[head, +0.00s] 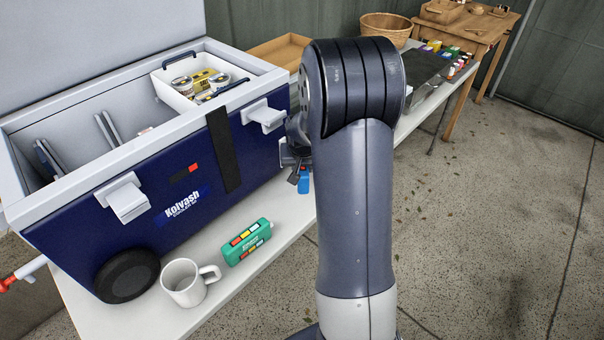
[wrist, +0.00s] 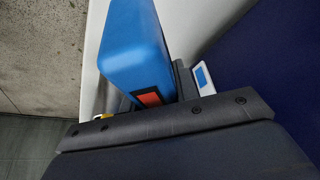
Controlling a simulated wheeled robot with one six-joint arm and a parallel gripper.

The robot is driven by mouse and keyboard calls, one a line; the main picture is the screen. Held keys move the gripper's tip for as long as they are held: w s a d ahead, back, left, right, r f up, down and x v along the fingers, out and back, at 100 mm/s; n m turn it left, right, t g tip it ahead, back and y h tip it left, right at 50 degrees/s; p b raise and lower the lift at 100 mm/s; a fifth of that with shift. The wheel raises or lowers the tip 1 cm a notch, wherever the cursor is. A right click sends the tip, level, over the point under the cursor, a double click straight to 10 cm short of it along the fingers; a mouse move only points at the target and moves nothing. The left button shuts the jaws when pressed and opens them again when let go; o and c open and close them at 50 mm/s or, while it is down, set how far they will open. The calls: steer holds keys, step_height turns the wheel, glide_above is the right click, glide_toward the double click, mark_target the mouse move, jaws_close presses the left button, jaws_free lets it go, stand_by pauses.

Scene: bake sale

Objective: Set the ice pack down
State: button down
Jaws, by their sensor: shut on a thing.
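A blue ice pack (wrist: 137,45) with an orange-red patch fills the middle of the wrist view. My gripper (wrist: 152,102) is shut on its near end. In the head view, the ice pack (head: 303,182) shows as a small blue piece beside the cooler's front, mostly hidden by my arm. My gripper (head: 293,177) is partly hidden there too. The white table (wrist: 182,22) lies beyond the pack in the wrist view. I cannot tell whether the pack touches the table.
A large blue cooler (head: 160,235) stands open on the white table (head: 225,292). A white mug (head: 184,284) and a green pack (head: 247,241) are in front of it. A white item with a blue patch (wrist: 203,78) is right of the held pack. A basket (head: 386,27) stands farther back.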

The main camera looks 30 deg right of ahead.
mark_target(303, 170)
steer(key=shift+f+b, duration=2.2)
steer(key=shift+f, duration=1.15)
steer(key=shift+f+b, duration=0.5)
steer(key=shift+f, duration=0.1)
steer(key=c, duration=1)
jaws_free()
steer(key=p+v, duration=0.1)
steer(key=v, duration=0.9)
steer(key=shift+s+r+p, duration=0.1)
steer(key=shift+r+p, duration=0.25)
steer(key=shift+r, duration=0.05)
